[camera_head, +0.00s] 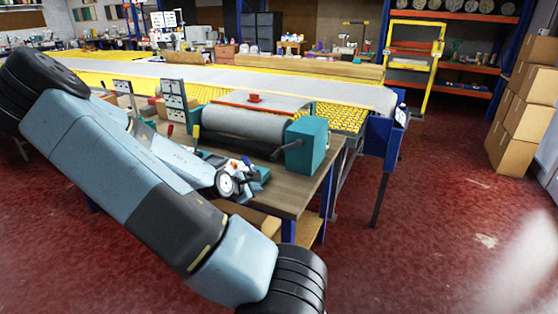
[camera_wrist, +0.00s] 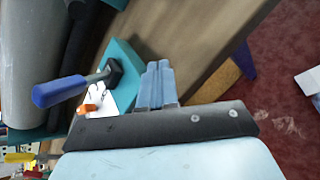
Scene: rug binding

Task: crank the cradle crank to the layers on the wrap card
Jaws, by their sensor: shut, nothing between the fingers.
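The roll cradle stands on a wooden workbench with a grey roll (camera_head: 240,127) between teal end housings (camera_head: 306,146). In the wrist view, what looks like the cradle crank shows a blue handle (camera_wrist: 60,92) on a dark arm at the left, near the teal housing (camera_wrist: 122,62). My gripper (camera_wrist: 157,68) is shut and empty, to the right of the handle and apart from it. In the head view my arm covers the left foreground and its wrist hangs over the bench's front. White cards with dark marks (camera_head: 173,102) stand behind the bench; their marks are too small to read.
The wooden bench top (camera_head: 290,196) has its front edge near my wrist. A long table with yellow edging (camera_head: 345,115) runs behind. Cardboard boxes (camera_head: 522,130) are stacked at the right. The red floor (camera_head: 420,220) is open at the right.

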